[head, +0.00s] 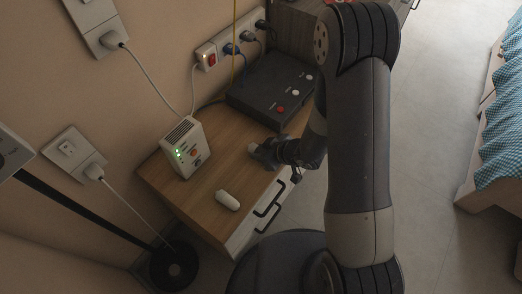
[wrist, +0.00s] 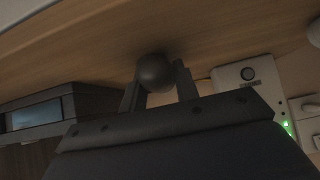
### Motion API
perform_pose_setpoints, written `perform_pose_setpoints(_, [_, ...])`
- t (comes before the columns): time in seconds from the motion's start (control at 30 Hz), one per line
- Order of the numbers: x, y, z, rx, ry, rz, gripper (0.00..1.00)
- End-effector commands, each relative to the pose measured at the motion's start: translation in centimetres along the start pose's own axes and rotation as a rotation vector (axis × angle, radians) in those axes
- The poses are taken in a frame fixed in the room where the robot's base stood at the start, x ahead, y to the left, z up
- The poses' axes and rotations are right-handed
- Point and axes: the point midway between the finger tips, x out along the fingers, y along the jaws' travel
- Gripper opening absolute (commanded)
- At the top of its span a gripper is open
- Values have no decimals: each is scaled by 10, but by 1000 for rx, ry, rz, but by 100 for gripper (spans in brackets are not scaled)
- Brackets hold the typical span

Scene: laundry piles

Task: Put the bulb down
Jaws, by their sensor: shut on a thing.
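My gripper (head: 262,152) is low over the wooden top of the small cabinet (head: 215,180), and it also shows in the wrist view (wrist: 158,84). Its two fingers are shut on the bulb (wrist: 155,72), a rounded thing that looks dark there. In the head view a small pale part of the bulb (head: 252,148) shows at the fingertips. The bulb is very close to the wooden surface; I cannot tell whether it touches.
A white box with green lights (head: 185,147) stands at the left on the cabinet. A white rounded object (head: 227,200) lies near the front corner. A black box with buttons (head: 275,88) is at the back. Bare wood lies between them. A black lamp base (head: 174,268) stands on the floor.

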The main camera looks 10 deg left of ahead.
Motion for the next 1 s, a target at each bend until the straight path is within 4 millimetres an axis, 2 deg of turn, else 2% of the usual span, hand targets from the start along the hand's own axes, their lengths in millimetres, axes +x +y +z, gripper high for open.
perform_pose_setpoints(0.27, [4,0,5,0,-2,0,0])
perform_pose_setpoints(0.3, [4,0,5,0,-3,0,33])
perform_pose_setpoints(0.53, [5,-2,7,0,-6,-3,51])
perform_pose_setpoints(1.0, [5,-5,9,-2,-13,-12,51])
